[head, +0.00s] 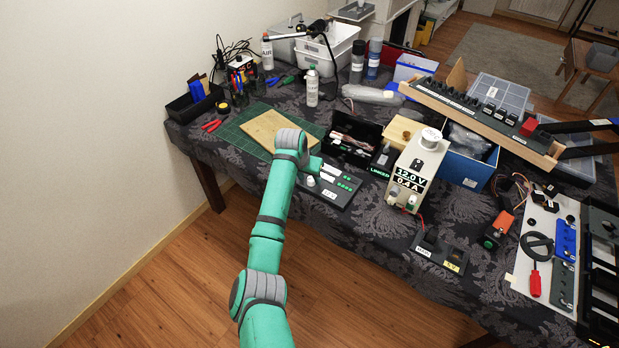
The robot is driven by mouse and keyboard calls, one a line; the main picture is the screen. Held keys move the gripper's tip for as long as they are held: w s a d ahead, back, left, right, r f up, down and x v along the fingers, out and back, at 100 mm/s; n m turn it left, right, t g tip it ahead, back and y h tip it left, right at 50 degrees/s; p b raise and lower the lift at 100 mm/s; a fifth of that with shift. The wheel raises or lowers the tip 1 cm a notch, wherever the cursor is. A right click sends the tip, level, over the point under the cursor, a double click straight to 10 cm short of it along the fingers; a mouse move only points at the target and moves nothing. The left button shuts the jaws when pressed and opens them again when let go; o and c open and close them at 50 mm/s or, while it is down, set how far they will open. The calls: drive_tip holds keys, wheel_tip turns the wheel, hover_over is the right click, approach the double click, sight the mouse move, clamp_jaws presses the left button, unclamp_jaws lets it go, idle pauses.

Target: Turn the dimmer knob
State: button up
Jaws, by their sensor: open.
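A dark panel (345,188) with green-lit buttons and a white label lies on the patterned cloth near the table's front edge. A small pale round knob (310,181) shows at its left end, close to my arm; it may be the dimmer knob, but its markings are too small to read. My green arm reaches up from below, and my gripper (313,166) is just above the panel's left end, close to the knob. My gripper is open, with its fingers small and partly hidden by my wrist. I cannot tell whether they touch the knob.
A green cutting mat with a wooden board (268,130) lies left of the panel. An open black box (352,136) stands behind it. A spray bottle (312,87) stands farther back.

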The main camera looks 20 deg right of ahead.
drive_tip(key=shift+d+f, duration=0.25)
drive_tip(key=shift+d, duration=0.1)
drive_tip(key=c, duration=1)
